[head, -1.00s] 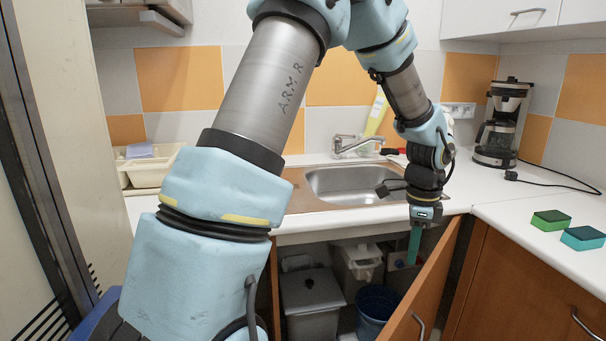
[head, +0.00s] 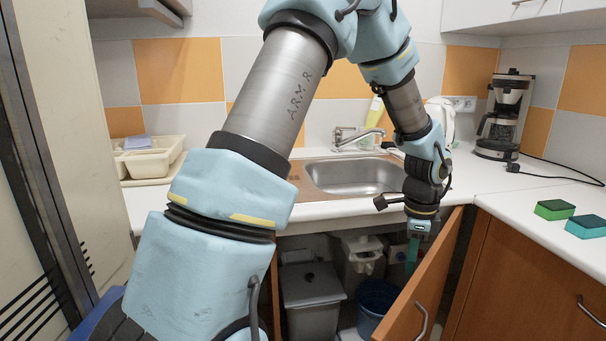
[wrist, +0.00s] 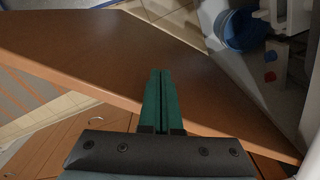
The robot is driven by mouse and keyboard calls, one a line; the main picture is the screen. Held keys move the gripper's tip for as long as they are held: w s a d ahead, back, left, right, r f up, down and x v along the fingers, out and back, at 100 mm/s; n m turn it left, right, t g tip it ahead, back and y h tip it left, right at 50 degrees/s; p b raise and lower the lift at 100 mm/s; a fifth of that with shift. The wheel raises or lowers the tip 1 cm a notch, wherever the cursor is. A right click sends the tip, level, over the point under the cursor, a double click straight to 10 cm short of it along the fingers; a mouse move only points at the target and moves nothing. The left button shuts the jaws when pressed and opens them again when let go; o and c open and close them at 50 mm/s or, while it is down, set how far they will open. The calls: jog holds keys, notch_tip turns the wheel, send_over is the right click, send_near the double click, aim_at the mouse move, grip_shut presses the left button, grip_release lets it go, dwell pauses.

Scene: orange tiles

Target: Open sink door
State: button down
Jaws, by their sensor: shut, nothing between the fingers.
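The sink door (head: 420,285) is a brown wooden panel, swung partly open at the right of the sink cabinet. Its metal handle (head: 421,320) shows on its outer face. My gripper (head: 412,255) points down beside the door's top edge, on the cabinet side. In the wrist view my gripper's green fingers (wrist: 164,100) are shut together with nothing between them, and overlap the edge of the door panel (wrist: 110,55). I cannot tell whether they touch it. The sink (head: 355,176) is above the open cabinet.
Inside the cabinet stand a grey bin (head: 312,300) and a blue bucket (head: 375,300). A coffee maker (head: 502,118) stands on the counter at the back right. Green sponge (head: 553,209) and teal sponge (head: 587,226) lie near the right counter edge. A closed cabinet is below them.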

jog(key=shift+f, duration=0.6)
